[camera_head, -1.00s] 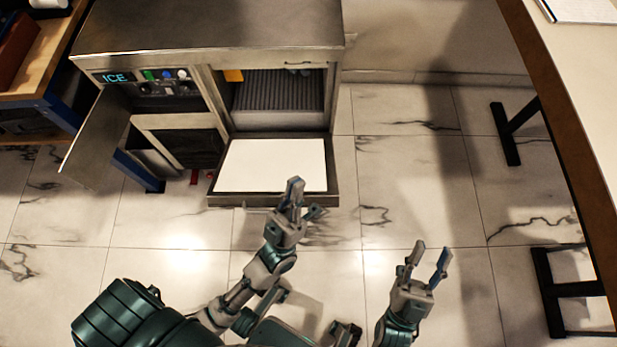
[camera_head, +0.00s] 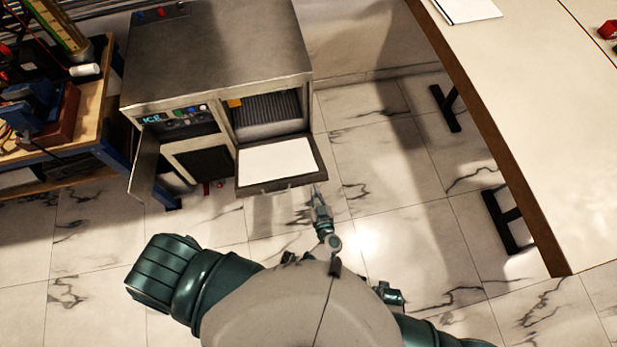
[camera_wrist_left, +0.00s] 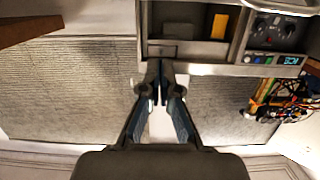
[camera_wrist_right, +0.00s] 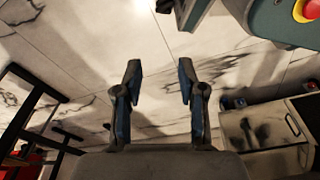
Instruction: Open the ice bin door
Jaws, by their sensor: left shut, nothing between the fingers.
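The grey metal ice machine (camera_head: 215,50) stands at the upper middle of the head view, with a lit ICE panel (camera_head: 175,117). Its fold-down door (camera_head: 278,163) with a white inner face lies open, about level, in front of the ribbed bin opening (camera_head: 268,110). A narrower side door (camera_head: 144,165) on its left stands swung open. My left gripper (camera_head: 316,188) is shut and empty by the fold-down door's front right corner; I cannot tell whether it touches. It also shows shut in the left wrist view (camera_wrist_left: 160,65). My right gripper (camera_wrist_right: 160,72) is open and empty above the floor.
A wooden bench (camera_head: 95,130) with tools stands to the left of the machine. A long pale table (camera_head: 520,110) with dark feet runs along the right. The marble floor (camera_head: 400,180) between machine and table is clear. A yellow scoop-like item (camera_head: 234,103) shows in the opening.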

